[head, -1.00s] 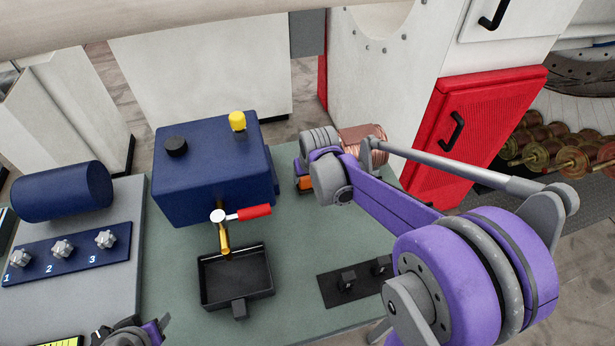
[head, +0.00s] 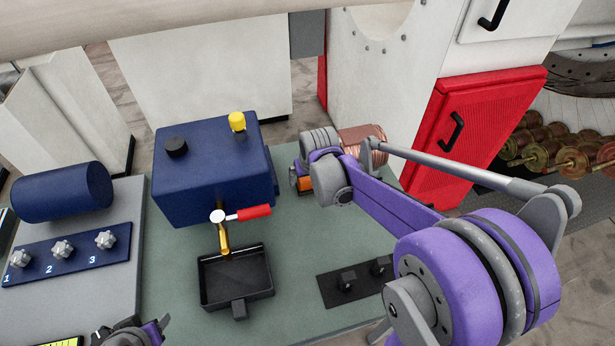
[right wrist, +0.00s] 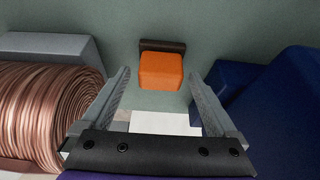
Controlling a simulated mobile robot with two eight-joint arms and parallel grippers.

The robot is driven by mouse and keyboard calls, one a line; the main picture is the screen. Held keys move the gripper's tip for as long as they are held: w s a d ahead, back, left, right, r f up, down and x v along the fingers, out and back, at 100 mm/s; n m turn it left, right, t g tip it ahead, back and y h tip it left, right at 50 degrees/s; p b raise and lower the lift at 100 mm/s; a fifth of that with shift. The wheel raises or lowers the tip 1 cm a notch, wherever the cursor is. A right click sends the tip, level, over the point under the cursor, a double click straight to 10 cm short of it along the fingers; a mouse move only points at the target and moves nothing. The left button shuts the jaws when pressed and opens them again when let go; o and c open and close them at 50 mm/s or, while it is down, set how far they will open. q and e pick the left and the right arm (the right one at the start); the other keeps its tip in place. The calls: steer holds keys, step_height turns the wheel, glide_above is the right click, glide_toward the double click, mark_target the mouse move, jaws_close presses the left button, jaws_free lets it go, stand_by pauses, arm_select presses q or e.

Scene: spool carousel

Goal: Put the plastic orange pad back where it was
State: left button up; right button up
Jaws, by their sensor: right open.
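The orange pad (right wrist: 161,70) is a small block with a dark strip along its far edge, lying on the green table top. In the head view only a bit of the orange pad (head: 305,184) shows beneath my right wrist. My right gripper (right wrist: 160,76) is open. Its two fingers point at the pad, one on each side in the picture, with gaps between them and the pad. Whether the fingertips are down at the pad's height I cannot tell. My left gripper (head: 137,333) shows only partly at the bottom edge, and its jaws cannot be made out.
A copper wire spool (right wrist: 45,110) is left of my right gripper, and the blue box (right wrist: 275,100) is close on the right. A black tray (head: 236,290) sits below the box's brass spout. A black plate with knobs (head: 335,290) lies nearer the front.

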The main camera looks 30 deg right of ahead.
steer(key=v, duration=1.1)
steer(key=s+a+f+n, duration=0.1)
steer(key=s+a+f, duration=0.1)
steer(key=s+a, duration=0.1)
steer(key=s+a+f+n+t, duration=0.1)
steer(key=s+a+f, duration=0.1)
steer(key=s, duration=0.4)
steer(key=s+a+f+y+p, duration=0.1)
steer(key=s+a+f, duration=0.1)
steer(key=s+a, duration=0.2)
steer(key=shift+s+a+f+n+t, duration=0.1)
steer(key=shift+s+f+n+t, duration=0.1)
steer(key=shift+s+n+t, duration=0.25)
steer(key=shift+s, duration=0.15)
